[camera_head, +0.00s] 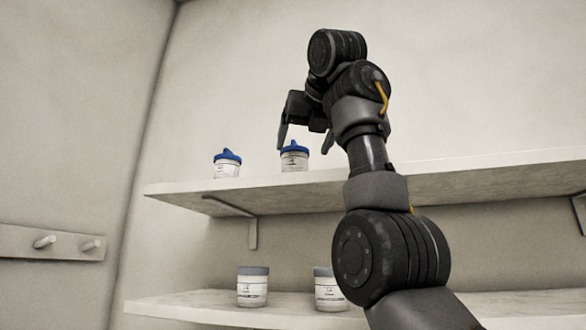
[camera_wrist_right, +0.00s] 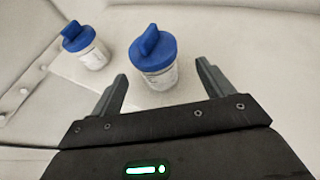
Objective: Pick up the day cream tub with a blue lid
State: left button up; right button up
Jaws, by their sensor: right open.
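Two white tubs with blue lids stand upright on the upper shelf. The right-hand blue-lidded tub (camera_head: 294,160) is at my right gripper; it also shows in the wrist view (camera_wrist_right: 160,78). The left-hand blue-lidded tub (camera_head: 227,170) stands apart to its left, and in the wrist view (camera_wrist_right: 90,58) it is at the upper left. Each blue lid has a raised fin. My right gripper (camera_head: 304,146) is open and empty, its fingers on either side of the right-hand tub; in the wrist view (camera_wrist_right: 162,90) the tub sits just beyond the fingertips. My left gripper is out of view.
The upper shelf (camera_head: 450,182) has bare room to the right. On the lower shelf (camera_head: 190,306) stand two grey-lidded tubs, one left (camera_head: 252,288) and one right (camera_head: 328,292), partly behind my arm. A peg rail (camera_head: 20,240) is on the left wall.

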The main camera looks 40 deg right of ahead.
aim_at(295, 163)
jog(key=shift+x, duration=1.1)
jog(key=shift+w+a+f, duration=0.1)
jog(key=shift+w, duration=0.05)
jog(key=p+x, duration=0.2)
jog(key=x, duration=0.3)
jog(key=shift+w+f, duration=0.1)
jog(key=shift+f, duration=0.05)
jog(key=shift+s+a, duration=0.2)
jog(key=shift+s, duration=0.2)
jog(key=shift+s+a, duration=0.1)
jog(key=shift+s, duration=0.05)
jog(key=shift+c, duration=1.3)
jog(key=shift+w, duration=0.2)
jog(key=c, duration=1)
